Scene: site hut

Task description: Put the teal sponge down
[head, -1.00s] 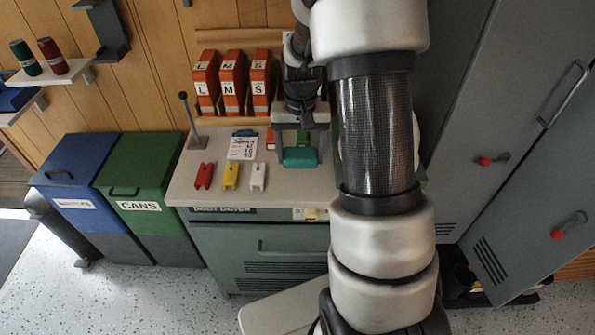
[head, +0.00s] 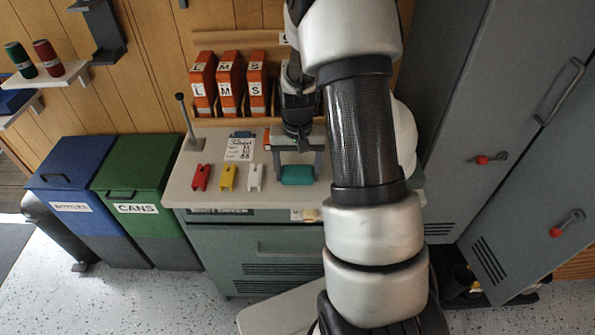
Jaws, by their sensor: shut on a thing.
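The teal sponge (head: 297,175) is between the fingertips of my gripper (head: 297,168), at the front right of the light worktop (head: 215,197). My gripper points down and is shut on the sponge. The sponge is at or just above the worktop; I cannot tell whether it touches. My arm hides the right part of the worktop.
Red (head: 201,177), yellow (head: 228,178) and white (head: 254,177) clips lie left of the sponge. Behind them are a written card (head: 239,148) and orange boxes (head: 229,85). An upright post (head: 187,122) stands at the left end. Grey lockers (head: 505,130) stand to the right.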

